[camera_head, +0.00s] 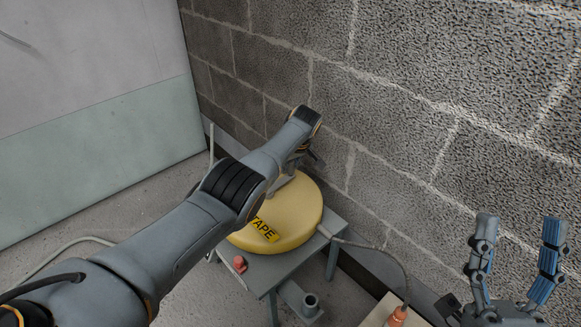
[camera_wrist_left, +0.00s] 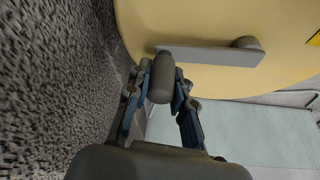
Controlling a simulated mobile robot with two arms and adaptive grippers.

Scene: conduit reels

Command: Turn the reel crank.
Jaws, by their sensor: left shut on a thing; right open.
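The yellow reel (camera_head: 305,215) lies flat on a small grey stand, with a black-on-yellow "TAPE" label on its top. In the left wrist view the reel (camera_wrist_left: 290,60) fills the upper part, and a grey crank arm (camera_wrist_left: 205,55) runs from its hub to a dark crank knob (camera_wrist_left: 163,78). My left gripper (camera_wrist_left: 160,85) is shut on the crank knob, with a finger on each side of it. In the head view my left gripper (camera_head: 308,158) is mostly hidden behind my left wrist, over the reel's far side. My right gripper (camera_head: 518,240) is open and empty at the lower right.
A block wall (camera_head: 400,110) stands close behind the reel and along the right. The grey stand (camera_head: 270,268) carries a small red part (camera_head: 239,264). A hose (camera_head: 385,255) runs right to an orange-tipped fitting (camera_head: 397,317). Floor at left is mostly clear.

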